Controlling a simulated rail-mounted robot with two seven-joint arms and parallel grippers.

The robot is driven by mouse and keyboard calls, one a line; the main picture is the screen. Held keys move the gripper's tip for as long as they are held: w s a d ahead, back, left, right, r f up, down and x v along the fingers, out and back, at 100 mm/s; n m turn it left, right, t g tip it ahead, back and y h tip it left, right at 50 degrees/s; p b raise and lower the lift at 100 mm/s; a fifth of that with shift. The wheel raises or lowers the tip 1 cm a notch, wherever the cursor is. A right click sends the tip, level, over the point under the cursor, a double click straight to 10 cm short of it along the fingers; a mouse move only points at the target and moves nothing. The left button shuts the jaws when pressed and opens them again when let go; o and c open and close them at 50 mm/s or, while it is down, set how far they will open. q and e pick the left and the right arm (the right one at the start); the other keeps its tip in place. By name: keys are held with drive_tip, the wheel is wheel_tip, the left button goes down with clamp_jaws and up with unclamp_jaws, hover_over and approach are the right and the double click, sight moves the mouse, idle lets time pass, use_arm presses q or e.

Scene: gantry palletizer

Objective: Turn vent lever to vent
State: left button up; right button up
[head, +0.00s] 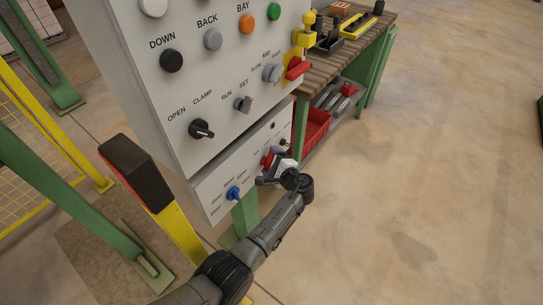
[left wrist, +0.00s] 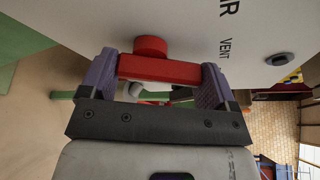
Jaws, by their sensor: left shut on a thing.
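The red vent lever (left wrist: 160,69) sits on a pale panel face, with its round red hub (left wrist: 150,47) behind the bar. The bar lies across the left wrist view between the two purple fingers of my left gripper (left wrist: 158,78), which is shut on it. The printed word VENT (left wrist: 224,48) is to the right of the lever, with a cut-off label ending in R above it. In the head view the red lever (head: 267,160) is small on the lower box, partly hidden by my left gripper (head: 273,167). My right gripper is not in view.
The lower box also carries a blue knob (head: 233,193). Above it is a larger control panel (head: 190,80) with several knobs and buttons. A wooden bench (head: 345,45) with a red bin (head: 315,127) stands behind. A yellow post (head: 178,232) with a dark top is at left. Floor at right is clear.

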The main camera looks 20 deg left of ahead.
use_arm(q)
drive_tip(key=shift+m+p, duration=0.45)
drive_tip(key=shift+m, duration=0.05)
drive_tip(key=shift+f+g, duration=0.15)
drive_tip(key=shift+g, duration=0.25)
drive_tip(key=o, duration=0.8)
drive_tip(key=shift+p+v, duration=2.15)
drive_tip(key=shift+v, duration=4.75)
